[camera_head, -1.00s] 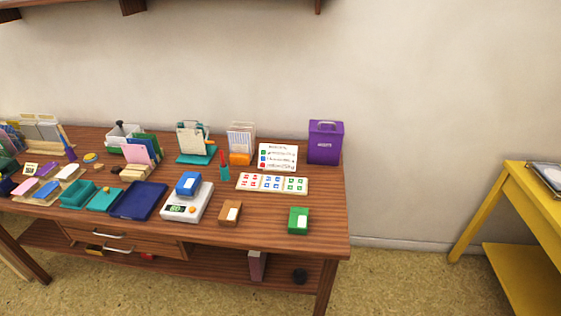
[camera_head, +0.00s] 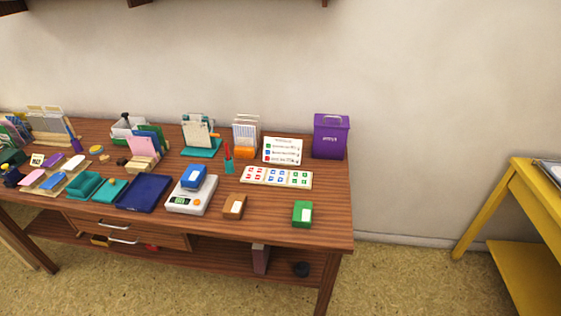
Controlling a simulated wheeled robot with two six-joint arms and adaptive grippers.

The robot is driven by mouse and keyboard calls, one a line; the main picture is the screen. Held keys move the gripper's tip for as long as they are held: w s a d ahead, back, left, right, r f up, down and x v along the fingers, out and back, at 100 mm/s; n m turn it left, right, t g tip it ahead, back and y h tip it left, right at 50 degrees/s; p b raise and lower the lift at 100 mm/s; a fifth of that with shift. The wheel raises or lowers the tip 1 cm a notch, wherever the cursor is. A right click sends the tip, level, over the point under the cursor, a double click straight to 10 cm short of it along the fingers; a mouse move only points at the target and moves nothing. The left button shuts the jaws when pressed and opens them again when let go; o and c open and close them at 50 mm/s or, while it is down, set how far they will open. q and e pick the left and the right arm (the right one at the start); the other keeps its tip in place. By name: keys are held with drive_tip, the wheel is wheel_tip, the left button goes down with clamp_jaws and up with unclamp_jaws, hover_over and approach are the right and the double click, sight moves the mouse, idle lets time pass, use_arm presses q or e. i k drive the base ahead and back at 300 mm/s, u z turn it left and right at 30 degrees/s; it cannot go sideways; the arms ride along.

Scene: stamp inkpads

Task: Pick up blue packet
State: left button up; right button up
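The blue packet (camera_head: 194,176) is a small blue block with a white label on its front. It rests on top of the white scale (camera_head: 183,203), which has a small green display, near the front middle of the wooden table (camera_head: 270,220). A brown packet (camera_head: 234,206) and a green packet (camera_head: 302,214) sit to its right on the table. Neither of my grippers shows in the head view.
A dark blue tray (camera_head: 144,193) lies just left of the scale. A card with red, blue and green marks (camera_head: 277,177) lies behind the packets. A purple bin (camera_head: 331,136) stands at the back right. A yellow table (camera_head: 500,205) stands apart at right.

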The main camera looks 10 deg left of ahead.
sight(193, 176)
drive_tip(key=z, duration=0.2)
drive_tip(key=i, duration=0.65)
drive_tip(key=u, duration=1.9)
